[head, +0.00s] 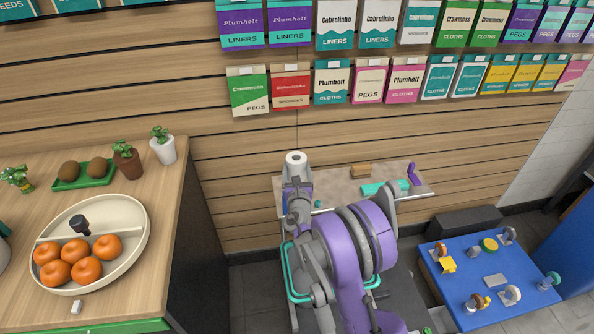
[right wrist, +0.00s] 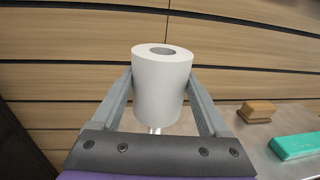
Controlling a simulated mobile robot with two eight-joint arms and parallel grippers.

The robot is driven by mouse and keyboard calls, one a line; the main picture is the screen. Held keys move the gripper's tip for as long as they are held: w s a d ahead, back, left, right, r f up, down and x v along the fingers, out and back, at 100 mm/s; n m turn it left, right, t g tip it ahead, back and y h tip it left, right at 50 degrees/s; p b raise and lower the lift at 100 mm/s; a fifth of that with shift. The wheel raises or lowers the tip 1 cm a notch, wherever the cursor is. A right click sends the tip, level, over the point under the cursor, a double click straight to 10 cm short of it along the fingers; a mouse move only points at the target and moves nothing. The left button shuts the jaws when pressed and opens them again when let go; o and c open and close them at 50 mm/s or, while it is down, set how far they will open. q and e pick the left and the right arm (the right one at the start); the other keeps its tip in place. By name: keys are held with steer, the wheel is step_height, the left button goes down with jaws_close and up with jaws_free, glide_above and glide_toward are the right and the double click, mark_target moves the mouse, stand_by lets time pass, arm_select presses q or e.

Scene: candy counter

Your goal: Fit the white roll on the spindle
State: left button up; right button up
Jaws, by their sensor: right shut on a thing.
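A short shiny post (right wrist: 155,130), possibly the spindle, shows just under the roll. I cannot tell whether it enters the roll. In the head view my gripper and arm hide what is below the roll. My left gripper is not in view.
A brown block (head: 360,171), a teal block (head: 378,188) and a purple item (head: 413,174) lie on the counter to the right. A slatted wall with hanging packets rises behind. A wooden counter (head: 165,220) with a fruit plate stands left, a blue table (head: 515,310) right.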

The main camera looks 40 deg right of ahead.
steer(key=shift+r, duration=0.5)
steer(key=shift+f+b, duration=0.9)
steer(key=shift+f, duration=0.85)
stand_by(1.0)
steer(key=o, duration=1.3)
steer(key=v, duration=1)
steer(key=shift+s+a, duration=0.25)
steer(key=shift+s, duration=0.05)
